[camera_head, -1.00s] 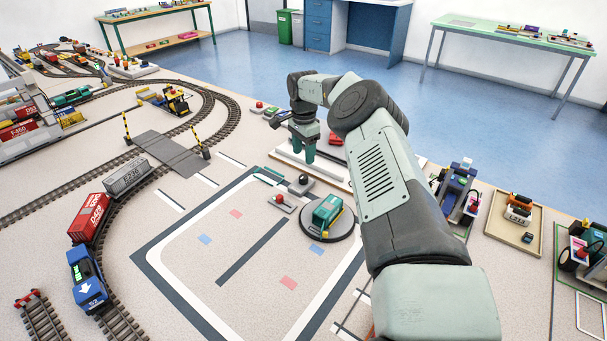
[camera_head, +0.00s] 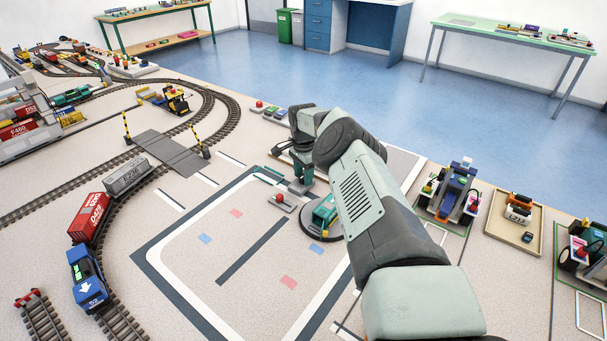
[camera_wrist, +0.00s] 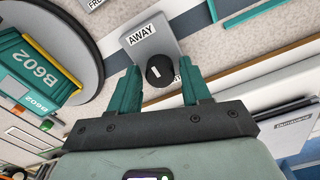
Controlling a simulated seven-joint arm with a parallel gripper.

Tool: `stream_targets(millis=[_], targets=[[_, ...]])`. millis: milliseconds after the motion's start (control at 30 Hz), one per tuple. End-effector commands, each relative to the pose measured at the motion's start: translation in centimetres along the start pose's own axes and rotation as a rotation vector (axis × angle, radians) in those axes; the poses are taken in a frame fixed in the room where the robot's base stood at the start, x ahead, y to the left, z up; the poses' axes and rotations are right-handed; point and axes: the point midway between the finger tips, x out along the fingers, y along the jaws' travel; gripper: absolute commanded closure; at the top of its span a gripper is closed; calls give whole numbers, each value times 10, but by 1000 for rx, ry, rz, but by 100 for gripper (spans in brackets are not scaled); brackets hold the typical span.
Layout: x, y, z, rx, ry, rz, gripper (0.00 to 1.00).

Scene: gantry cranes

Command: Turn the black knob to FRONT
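The black knob (camera_wrist: 158,73) sits on a small grey block (camera_wrist: 150,47) in the wrist view. A white label reading AWAY (camera_wrist: 141,36) is on the block, above the knob in the picture. A second label beside the knob is mostly hidden by the right finger. A short white mark shows on the knob. My gripper (camera_wrist: 160,67) is open, with one green finger at each side of the knob and visible gaps between. In the head view my gripper (camera_head: 301,187) is down at the block and hides the knob.
A green B602 locomotive (camera_wrist: 38,72) stands on a round dark turntable (camera_wrist: 93,35), close left of the block in the wrist view. A red button on a grey block (camera_head: 283,202) is nearby in the head view. A plate labelled Dumping (camera_wrist: 290,123) lies to the right.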

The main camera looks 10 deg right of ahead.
Motion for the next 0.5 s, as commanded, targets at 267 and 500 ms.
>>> stream_targets(millis=[267,500], targets=[[0,0,0,0,0,0,96],[0,0,0,17,0,0,98]])
